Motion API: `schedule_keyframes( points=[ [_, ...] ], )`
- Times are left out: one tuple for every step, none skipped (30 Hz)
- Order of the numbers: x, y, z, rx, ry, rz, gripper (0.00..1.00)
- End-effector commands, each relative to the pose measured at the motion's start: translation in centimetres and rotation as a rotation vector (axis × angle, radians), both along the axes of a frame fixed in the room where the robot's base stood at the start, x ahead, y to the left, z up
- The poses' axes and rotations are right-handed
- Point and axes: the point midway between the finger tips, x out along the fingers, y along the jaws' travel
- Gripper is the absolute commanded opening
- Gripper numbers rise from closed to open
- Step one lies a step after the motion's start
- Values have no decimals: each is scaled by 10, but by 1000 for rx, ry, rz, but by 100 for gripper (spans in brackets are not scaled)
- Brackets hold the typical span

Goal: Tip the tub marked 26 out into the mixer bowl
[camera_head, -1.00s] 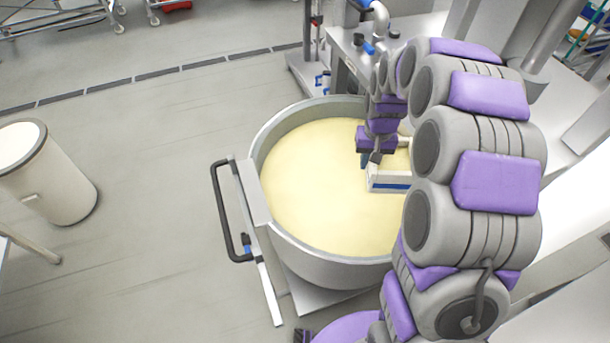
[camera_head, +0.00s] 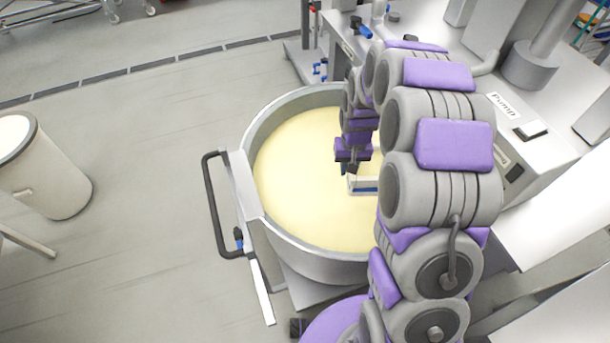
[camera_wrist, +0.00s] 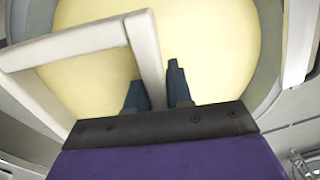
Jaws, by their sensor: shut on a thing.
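The mixer bowl (camera_head: 246,140) is a wide grey metal bowl in the middle of the head view. It holds a pale yellow mass (camera_head: 300,180) with a smooth surface. My gripper (camera_head: 352,168) is over the bowl's right half. In the wrist view the tub's pale rim (camera_wrist: 85,38) runs between my fingers (camera_wrist: 157,88). Yellow shows inside the rim; I cannot tell whether it is tub contents. No number is readable.
A black handle (camera_head: 212,210) sticks out left of the bowl. A white bin (camera_head: 55,180) stands at the far left. A machine with a label reading Pump (camera_head: 503,105) stands at the right. The floor between bin and bowl is clear.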

Motion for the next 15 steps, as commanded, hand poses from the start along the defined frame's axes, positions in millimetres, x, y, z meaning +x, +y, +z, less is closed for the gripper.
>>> schedule_keyframes(
  points=[
    [-4, 2, -22, -3, 7, 0, 0],
    [-6, 3, -31, -4, 10, -2, 0],
    [-8, 4, -43, -4, 10, -5, 0],
    [-8, 4, -52, -4, 9, -9, 0],
    [-9, 5, -61, -5, 11, -14, 0],
    [-10, 6, -70, -5, 12, -22, 0],
    [-9, 6, -77, -5, 10, -29, 0],
    [-9, 6, -82, -4, 10, -37, 0],
    [-8, 6, -86, -4, 10, -48, 0],
    [-6, 6, -88, -3, 10, -56, 0],
    [-5, 5, -89, -2, 9, -65, 0],
    [-2, 5, -90, -1, 8, -76, 0],
    [0, 5, -90, 0, 5, -84, 0],
    [3, 5, -89, 0, 3, -92, 0],
    [6, 6, -87, 1, 1, -103, 0]
  ],
)
